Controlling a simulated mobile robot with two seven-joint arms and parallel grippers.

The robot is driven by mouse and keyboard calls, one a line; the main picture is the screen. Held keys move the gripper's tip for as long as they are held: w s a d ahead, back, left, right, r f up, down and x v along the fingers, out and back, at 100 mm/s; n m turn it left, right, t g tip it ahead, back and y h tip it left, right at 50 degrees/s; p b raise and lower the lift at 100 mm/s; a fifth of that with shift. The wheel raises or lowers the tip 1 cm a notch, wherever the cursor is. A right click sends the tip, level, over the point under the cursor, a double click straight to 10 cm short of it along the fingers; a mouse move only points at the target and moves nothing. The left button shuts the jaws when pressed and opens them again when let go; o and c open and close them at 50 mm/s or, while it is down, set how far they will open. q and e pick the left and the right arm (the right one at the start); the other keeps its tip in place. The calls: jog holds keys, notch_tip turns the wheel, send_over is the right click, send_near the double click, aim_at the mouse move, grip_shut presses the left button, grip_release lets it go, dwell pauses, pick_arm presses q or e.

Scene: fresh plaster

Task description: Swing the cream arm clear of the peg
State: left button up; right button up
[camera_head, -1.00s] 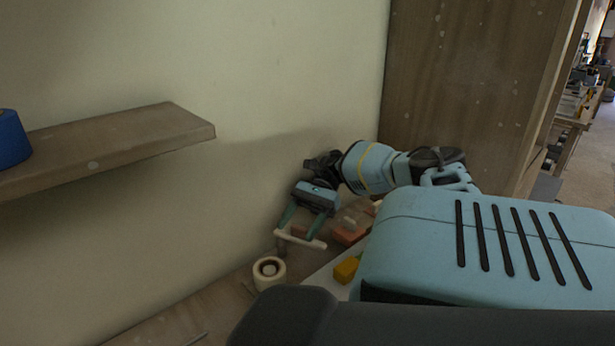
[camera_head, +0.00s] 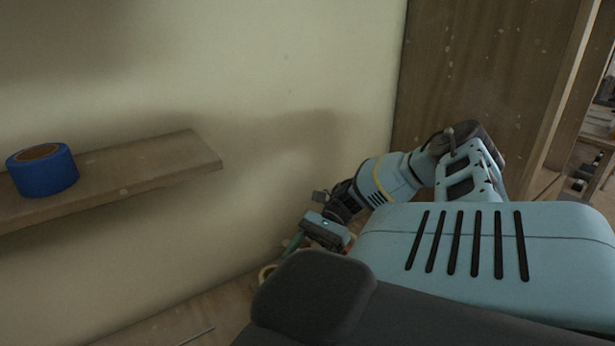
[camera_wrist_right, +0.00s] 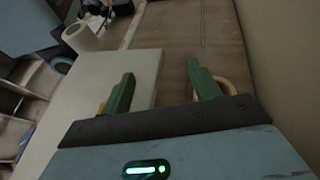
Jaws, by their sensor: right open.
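My right gripper (camera_wrist_right: 161,68) is open in the right wrist view, its two green fingers apart with nothing visible between them. In the head view the right gripper (camera_head: 318,236) hangs low by the wall, and my own dark body part hides its fingertips. I cannot make out the cream arm or the peg now. A cream rounded thing (camera_wrist_right: 229,87) shows just behind the right-hand finger in the wrist view; I cannot tell whether it is the tape roll or something else. My left gripper is not in view.
A blue tape roll (camera_head: 43,171) stands on a wall shelf (camera_head: 150,158) at left. A cream roll (camera_head: 265,273) is mostly hidden beside my gripper. A pale board (camera_wrist_right: 75,122) and a white roll (camera_wrist_right: 78,37) show in the wrist view. A wooden panel (camera_head: 480,80) rises at right.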

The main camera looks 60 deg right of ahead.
jog(key=shift+s+a+r, duration=0.1)
jog(key=shift+s+a, duration=0.35)
jog(key=shift+a, duration=0.35)
jog(key=shift+s+a+r, duration=0.1)
jog(key=shift+s+a, duration=0.35)
jog(key=shift+a, duration=0.3)
jog(key=shift+s+a+r, duration=0.1)
jog(key=shift+s+a, duration=0.35)
jog(key=shift+a, duration=0.35)
jog(key=shift+s+a, duration=0.15)
jog(key=shift+a, duration=0.05)
